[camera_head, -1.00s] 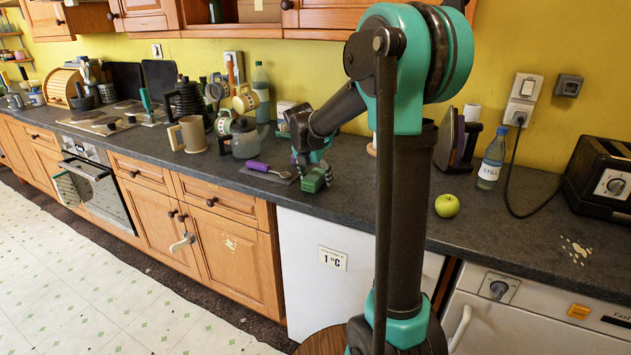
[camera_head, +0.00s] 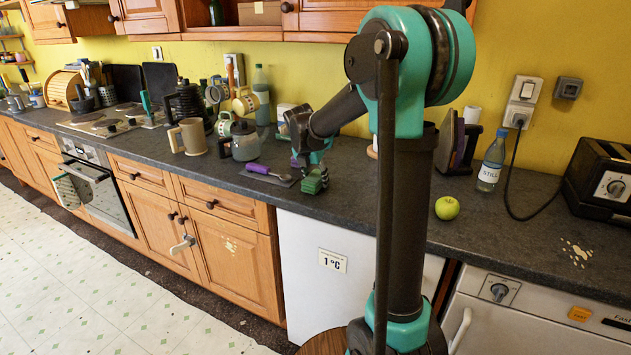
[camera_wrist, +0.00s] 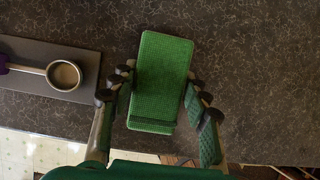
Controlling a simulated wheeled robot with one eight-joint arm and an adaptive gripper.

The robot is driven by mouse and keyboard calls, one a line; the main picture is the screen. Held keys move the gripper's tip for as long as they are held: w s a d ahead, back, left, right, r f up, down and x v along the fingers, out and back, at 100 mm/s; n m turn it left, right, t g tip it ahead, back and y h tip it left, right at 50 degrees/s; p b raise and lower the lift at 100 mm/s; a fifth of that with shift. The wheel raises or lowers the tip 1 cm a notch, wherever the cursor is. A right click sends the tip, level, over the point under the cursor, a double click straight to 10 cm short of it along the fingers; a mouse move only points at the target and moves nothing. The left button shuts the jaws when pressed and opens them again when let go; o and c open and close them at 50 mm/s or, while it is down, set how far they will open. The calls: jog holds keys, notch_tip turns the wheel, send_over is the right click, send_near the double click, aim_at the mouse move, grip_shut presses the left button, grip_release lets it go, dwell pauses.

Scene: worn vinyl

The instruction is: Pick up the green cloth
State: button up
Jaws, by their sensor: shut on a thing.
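The green cloth (camera_wrist: 162,85) is a folded, textured rectangle in the middle of the wrist view. My gripper (camera_wrist: 160,95) has one finger on each side of it and is shut on it. The cloth's far end sticks out beyond the fingers. In the head view the cloth (camera_head: 314,181) shows small at my gripper (camera_head: 313,176), close to the front edge of the dark worktop. I cannot tell whether it touches the worktop.
A spoon with a purple handle (camera_head: 260,169) lies on a grey mat (camera_head: 246,175) left of the gripper. A grey pot (camera_head: 244,147) and a beige mug (camera_head: 194,139) stand behind. A green apple (camera_head: 447,208) and a bottle (camera_head: 490,165) are to the right.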

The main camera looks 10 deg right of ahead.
aim_at(316, 176)
notch_tip(316, 176, up, 20)
dwell(0.4)
